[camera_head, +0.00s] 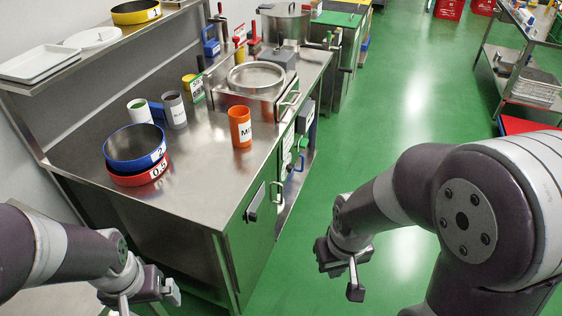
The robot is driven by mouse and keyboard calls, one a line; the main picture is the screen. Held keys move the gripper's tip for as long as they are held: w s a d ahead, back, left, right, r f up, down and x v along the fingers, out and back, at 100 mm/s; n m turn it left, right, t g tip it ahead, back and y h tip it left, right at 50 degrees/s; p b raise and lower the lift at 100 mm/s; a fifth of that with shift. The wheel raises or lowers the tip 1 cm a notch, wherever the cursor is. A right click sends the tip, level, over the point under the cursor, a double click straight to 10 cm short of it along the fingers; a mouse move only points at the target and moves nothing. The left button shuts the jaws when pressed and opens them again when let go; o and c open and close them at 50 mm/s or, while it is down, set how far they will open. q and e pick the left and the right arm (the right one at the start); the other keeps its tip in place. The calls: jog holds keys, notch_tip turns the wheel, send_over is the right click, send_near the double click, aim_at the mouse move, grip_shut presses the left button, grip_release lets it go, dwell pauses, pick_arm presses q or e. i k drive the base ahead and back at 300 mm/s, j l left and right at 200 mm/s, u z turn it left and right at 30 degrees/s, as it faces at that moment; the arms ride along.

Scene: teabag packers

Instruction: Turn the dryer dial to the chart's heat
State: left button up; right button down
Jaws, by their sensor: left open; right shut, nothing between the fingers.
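On the front of the steel counter unit, small white round parts (288,142) and a dark box (304,116) show near the far end. They are too small to tell which is the dryer dial or what it reads. A small green and white card (196,89) stands on the counter; I cannot tell whether it is the chart. My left gripper (148,299) is open at the bottom left, in front of the counter's near end. My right gripper (354,284) is shut and empty over the green floor, right of the counter and apart from it.
A black handle (254,202) juts from the green front.

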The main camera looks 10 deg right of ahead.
aim_at(290, 167)
jog(key=l+u, duration=0.1)
jog(key=u, duration=0.55)
jog(key=l+u, duration=0.2)
jog(key=l, duration=0.2)
jog(key=l+u, duration=0.2)
jog(key=l, duration=0.2)
jog(key=k+l+u, duration=0.2)
jog(key=l, duration=0.2)
jog(key=l+u, duration=0.2)
jog(key=l, duration=0.25)
jog(key=k+l+u, duration=0.2)
jog(key=l, duration=0.15)
jog(key=k+l+u, duration=0.2)
jog(key=l, duration=0.15)
jog(key=k+l, duration=0.15)
jog(key=l, duration=0.25)
jog(key=k+l, duration=0.15)
jog(key=l, duration=0.2)
jog(key=k+l, duration=0.2)
jog(key=l, duration=0.2)
jog(key=k+l, duration=0.15)
jog(key=l, duration=0.25)
jog(key=k+l, duration=0.15)
jog(key=l, duration=0.2)
jog(key=l+u, duration=0.05)
